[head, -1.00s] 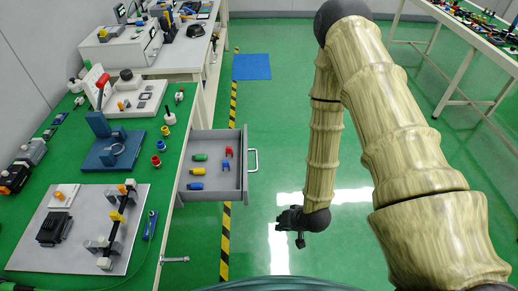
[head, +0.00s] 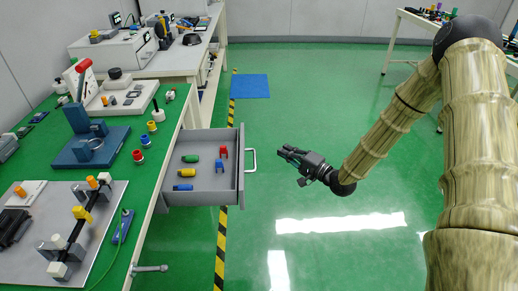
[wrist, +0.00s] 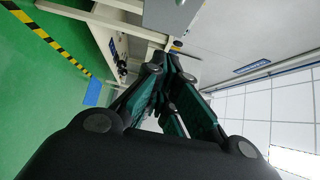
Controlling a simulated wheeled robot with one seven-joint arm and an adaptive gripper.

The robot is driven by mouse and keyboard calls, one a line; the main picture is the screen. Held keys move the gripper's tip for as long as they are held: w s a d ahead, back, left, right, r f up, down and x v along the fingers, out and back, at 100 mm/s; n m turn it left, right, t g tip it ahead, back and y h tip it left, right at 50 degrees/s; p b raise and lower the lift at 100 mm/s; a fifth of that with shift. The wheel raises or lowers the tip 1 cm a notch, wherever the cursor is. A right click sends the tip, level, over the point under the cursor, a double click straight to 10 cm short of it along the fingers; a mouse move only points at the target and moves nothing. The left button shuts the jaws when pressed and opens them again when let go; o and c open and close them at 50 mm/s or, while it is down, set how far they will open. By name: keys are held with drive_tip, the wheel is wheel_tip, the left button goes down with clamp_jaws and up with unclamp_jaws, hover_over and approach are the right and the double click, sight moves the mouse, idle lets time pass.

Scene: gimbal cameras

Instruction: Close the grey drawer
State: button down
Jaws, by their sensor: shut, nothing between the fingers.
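The grey drawer (head: 236,192) stands open in the head view, pulled out to the right from under the green-topped bench. Its white handle (head: 252,161) is on the right-facing front. Inside lie a green piece, a yellow and blue piece, and red and blue forked pieces. My gripper (head: 281,152) is to the right of the handle, apart from it, pointing left toward it. Its fingers are together and hold nothing.
The green bench (head: 112,195) on the left carries a grey plate with fixtures and a blue clamp stand. A bare metal handle (head: 150,268) sticks out from the bench edge. Yellow-black tape (head: 221,245) runs along the floor. The green floor right of the drawer is clear.

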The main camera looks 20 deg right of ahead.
drive_tip(key=s+a+x, duration=0.1)
drive_tip(key=a+x, duration=0.1)
drive_tip(key=x, duration=1)
drive_tip(key=shift+w+a, duration=0.15)
drive_tip(key=shift+a, duration=0.3)
